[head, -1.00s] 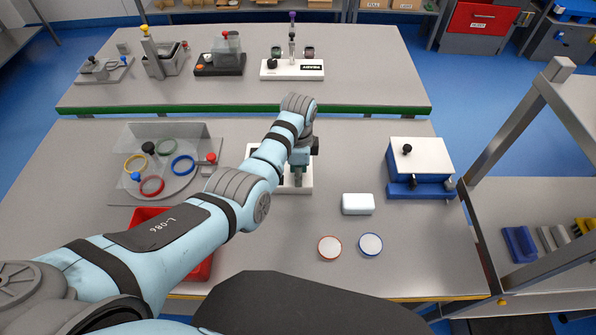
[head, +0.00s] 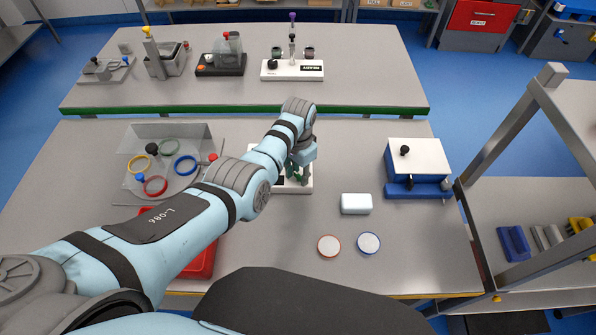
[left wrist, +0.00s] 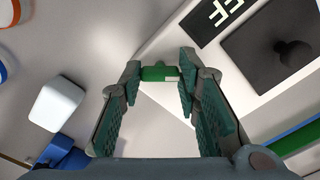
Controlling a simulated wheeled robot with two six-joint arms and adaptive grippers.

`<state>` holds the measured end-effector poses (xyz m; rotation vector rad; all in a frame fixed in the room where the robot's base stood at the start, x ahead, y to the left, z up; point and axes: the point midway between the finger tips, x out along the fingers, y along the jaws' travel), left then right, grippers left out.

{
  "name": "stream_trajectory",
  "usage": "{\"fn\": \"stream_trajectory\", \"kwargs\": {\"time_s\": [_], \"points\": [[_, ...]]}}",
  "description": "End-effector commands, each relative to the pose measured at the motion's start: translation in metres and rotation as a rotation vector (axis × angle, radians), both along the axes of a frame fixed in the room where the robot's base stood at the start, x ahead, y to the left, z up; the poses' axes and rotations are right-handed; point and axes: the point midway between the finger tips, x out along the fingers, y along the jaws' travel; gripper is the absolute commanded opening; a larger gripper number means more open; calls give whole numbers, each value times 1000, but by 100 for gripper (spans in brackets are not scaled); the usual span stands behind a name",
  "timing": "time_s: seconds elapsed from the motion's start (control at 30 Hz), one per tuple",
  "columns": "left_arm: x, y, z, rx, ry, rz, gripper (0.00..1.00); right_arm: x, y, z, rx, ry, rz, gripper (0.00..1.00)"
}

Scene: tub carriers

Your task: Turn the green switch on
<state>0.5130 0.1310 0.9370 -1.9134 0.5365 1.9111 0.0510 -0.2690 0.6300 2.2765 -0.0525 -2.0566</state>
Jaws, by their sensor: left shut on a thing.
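The green switch (left wrist: 158,73) shows in the left wrist view between my left gripper's fingertips (left wrist: 157,78), which are shut on it. It belongs to a white base (left wrist: 165,45) with a black label ending in "FF" (left wrist: 222,14) and a black plate (left wrist: 275,42) with a dark knob. In the head view my left gripper (head: 298,174) points down over the white base (head: 300,189), and my arm hides much of that base. My right gripper is not in view.
A white block (head: 356,204) and two round lids, red-rimmed (head: 329,246) and blue-rimmed (head: 368,243), lie to the right on the table. A blue and white box (head: 416,160) stands farther right. A tray with coloured rings (head: 190,137) is on the left, above a red bin (head: 200,262).

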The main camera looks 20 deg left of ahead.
Motion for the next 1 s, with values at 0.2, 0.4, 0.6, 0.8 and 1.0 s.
{"fn": "stream_trajectory", "kwargs": {"time_s": [0.2,0.4,0.6,0.8,1.0], "points": [[-3,-1,-3,-1,8,201,2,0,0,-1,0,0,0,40],[-3,-1,-3,-1,7,390,2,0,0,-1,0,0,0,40],[-3,-1,-3,0,8,563,2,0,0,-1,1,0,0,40],[-3,-1,-3,0,8,694,2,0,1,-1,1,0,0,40],[-3,-1,-3,1,9,776,2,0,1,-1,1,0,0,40]]}}
